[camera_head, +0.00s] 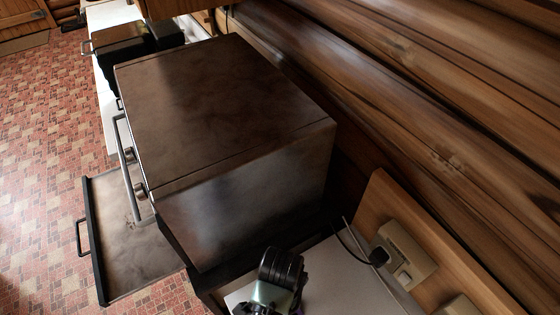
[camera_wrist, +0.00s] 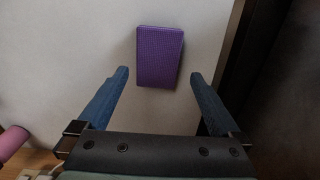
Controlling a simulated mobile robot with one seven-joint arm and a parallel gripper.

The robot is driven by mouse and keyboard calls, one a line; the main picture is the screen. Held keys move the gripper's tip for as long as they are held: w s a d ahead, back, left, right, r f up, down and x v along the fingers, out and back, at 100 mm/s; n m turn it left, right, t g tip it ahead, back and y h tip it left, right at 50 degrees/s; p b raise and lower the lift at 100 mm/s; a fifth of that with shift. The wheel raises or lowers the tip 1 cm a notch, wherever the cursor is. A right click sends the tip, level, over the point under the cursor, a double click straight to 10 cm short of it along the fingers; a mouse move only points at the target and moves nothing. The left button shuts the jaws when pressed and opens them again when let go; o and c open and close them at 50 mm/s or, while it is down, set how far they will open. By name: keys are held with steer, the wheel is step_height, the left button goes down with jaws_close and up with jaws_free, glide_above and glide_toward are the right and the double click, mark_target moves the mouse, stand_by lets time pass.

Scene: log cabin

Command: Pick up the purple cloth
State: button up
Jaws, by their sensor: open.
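The purple cloth (camera_wrist: 160,56) lies on a pale grey-white surface (camera_wrist: 70,40) in the wrist view. It looks like a small folded, textured rectangle, upper middle of the picture. My gripper (camera_wrist: 159,78) is open, with one blue finger to the lower left of the cloth and one to its lower right. The cloth's near end reaches about level with the fingertips, between them, and nothing is held. I cannot tell the height of the fingers above the surface. In the head view my wrist (camera_head: 276,285) is at the bottom over a white counter, and the cloth cannot be made out there.
A dark metal oven-like box (camera_head: 225,110) stands beside the counter (camera_head: 345,270), with an open drawer or door (camera_head: 125,235) on its left. A log wall (camera_head: 420,80) runs along the right. A socket (camera_head: 405,252) sits on a wooden board. A pink-purple object (camera_wrist: 12,142) shows at the wrist view's left edge.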

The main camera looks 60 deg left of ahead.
steer(key=f, duration=0.2)
steer(key=f+p, duration=0.1)
steer(key=shift+s+d+f, duration=0.2)
steer(key=shift+s+d, duration=0.05)
steer(key=shift+f, duration=0.65)
steer(key=c, duration=1.2)
steer(key=shift+o, duration=0.2)
steer(key=shift+r, duration=0.1)
step_height(320, 180, up, 10)
steer(key=b, duration=0.1)
